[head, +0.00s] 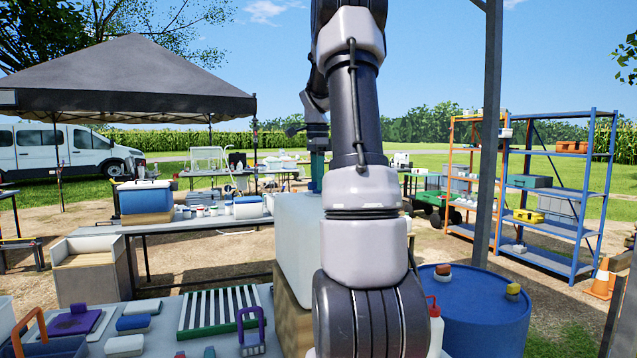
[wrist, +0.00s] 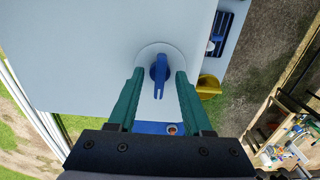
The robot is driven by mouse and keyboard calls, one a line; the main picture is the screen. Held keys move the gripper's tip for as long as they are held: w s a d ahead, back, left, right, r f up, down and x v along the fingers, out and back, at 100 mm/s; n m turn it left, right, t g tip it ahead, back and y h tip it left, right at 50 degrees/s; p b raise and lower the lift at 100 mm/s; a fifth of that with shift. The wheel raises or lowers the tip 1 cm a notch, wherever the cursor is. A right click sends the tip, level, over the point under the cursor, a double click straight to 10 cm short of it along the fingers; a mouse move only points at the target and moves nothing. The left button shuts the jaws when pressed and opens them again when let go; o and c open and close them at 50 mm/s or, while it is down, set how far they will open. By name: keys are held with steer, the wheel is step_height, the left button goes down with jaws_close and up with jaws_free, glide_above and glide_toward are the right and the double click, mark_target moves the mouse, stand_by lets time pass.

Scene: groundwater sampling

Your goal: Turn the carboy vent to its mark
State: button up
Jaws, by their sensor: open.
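The carboy vent is a blue lever-shaped knob (wrist: 160,72) on a round pale disc (wrist: 146,56). The disc sits on a large pale surface that appears to be the white carboy (wrist: 80,50), also visible in the head view (head: 297,235). My gripper (wrist: 160,75) is open, with one green finger on each side of the knob and a gap on both sides. Whether the fingers reach down to the knob's depth I cannot tell. In the head view my gripper (head: 317,172) is over the carboy, partly hidden by my arm. I cannot make out the vent's mark.
In the wrist view a yellow object (wrist: 208,88) lies just right of the fingers, and a dark blue slotted part (wrist: 224,35) is farther up. In the head view a blue drum (head: 480,305) stands to the right, near a grey post (head: 487,130).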

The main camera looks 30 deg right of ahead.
jaws_close()
steer(key=m, duration=1.4)
steer(key=shift+m, duration=0.4)
steer(key=m, duration=0.3)
jaws_free()
steer(key=shift+r, duration=0.15)
